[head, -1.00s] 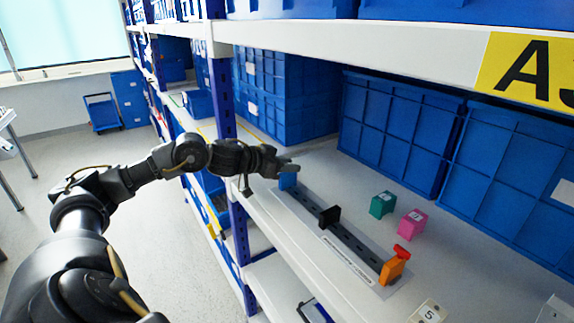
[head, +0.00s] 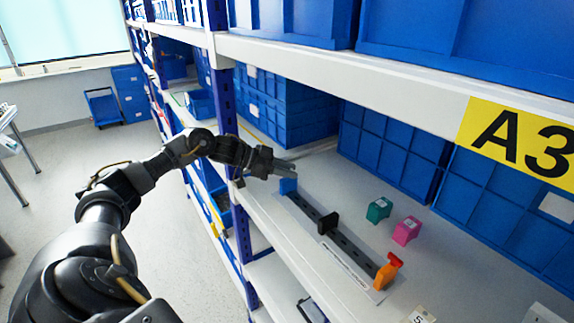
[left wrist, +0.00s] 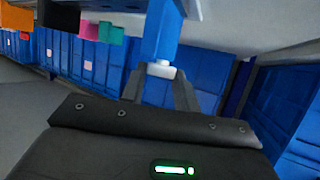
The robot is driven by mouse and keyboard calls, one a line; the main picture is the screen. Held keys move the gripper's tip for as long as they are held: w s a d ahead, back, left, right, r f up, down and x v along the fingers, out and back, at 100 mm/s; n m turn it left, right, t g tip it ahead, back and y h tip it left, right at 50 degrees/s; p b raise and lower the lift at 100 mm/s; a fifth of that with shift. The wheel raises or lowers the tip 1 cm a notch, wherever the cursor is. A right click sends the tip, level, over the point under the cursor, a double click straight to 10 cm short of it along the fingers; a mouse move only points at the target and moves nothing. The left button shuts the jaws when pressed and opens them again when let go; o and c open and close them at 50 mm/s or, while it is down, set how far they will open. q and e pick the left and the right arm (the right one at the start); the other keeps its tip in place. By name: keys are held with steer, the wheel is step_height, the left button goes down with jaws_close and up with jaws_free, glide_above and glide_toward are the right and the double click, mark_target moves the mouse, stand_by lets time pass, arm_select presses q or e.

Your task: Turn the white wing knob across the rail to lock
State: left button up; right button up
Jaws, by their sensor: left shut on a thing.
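The white wing knob (left wrist: 160,69) shows in the left wrist view, on the end of a blue block (left wrist: 162,35). My left gripper (left wrist: 158,80) is shut on the knob, one finger on each side of it. In the head view the blue block (head: 288,186) stands at the far end of a dark rail (head: 350,247). My left gripper (head: 288,168) reaches it there from the left, and its fingers hide the knob. The knob's exact angle to the rail is hard to tell. My right gripper is not in view.
A black block (head: 328,223) sits mid-rail and an orange block (head: 387,270) with a wing at the near end. Teal (head: 378,209) and pink (head: 406,231) blocks stand right of the rail. Blue crates (head: 385,150) line the back; a shelf beam (head: 400,80) runs above.

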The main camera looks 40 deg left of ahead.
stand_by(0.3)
arm_select(q)
steer(key=o, duration=1)
steer(key=b+v, duration=0.4)
steer(key=v, duration=0.6)
steer(key=shift+s+a+r, duration=0.1)
steer(key=shift+a+r, duration=0.05)
steer(key=shift+a, duration=0.25)
steer(key=shift+c, duration=0.5)
